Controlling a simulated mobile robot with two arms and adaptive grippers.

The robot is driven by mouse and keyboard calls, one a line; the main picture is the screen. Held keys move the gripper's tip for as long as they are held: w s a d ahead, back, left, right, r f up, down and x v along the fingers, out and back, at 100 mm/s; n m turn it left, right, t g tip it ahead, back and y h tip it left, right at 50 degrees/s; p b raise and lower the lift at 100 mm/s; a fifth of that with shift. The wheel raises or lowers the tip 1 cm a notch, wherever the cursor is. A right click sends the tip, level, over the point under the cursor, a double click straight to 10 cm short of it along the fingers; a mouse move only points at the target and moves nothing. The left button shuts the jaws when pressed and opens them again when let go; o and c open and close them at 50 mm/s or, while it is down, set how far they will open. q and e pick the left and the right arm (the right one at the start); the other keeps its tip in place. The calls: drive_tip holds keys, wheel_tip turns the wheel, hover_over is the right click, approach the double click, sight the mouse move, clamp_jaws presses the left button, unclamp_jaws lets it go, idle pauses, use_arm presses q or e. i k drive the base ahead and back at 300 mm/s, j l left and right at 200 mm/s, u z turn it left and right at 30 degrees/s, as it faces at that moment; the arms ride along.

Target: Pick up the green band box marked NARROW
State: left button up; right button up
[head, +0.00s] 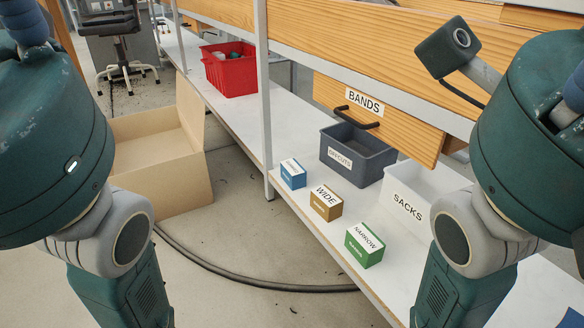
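The green band box (364,246) has a white top marked NARROW. It stands on the white lower shelf, near its front edge, right of the picture's middle. A brown box marked WIDE (325,204) stands behind it to the left, apart from it. My two arms come in at the left and right sides of the head view, with the right arm to the right of the green box. Both grippers are outside the picture. Nothing covers the green box.
A wooden BANDS drawer (417,134) is above. A red crate (229,70), cardboard box (160,165) and floor cable (260,287) also show.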

sight(366, 247)
drive_tip(key=i+j+z, duration=0.3)
drive_tip(key=j+z, duration=0.15)
drive_tip(key=j, duration=0.15)
drive_tip(key=i+j+z, duration=0.2)
drive_tip(key=j+z, duration=0.2)
drive_tip(key=j, duration=0.25)
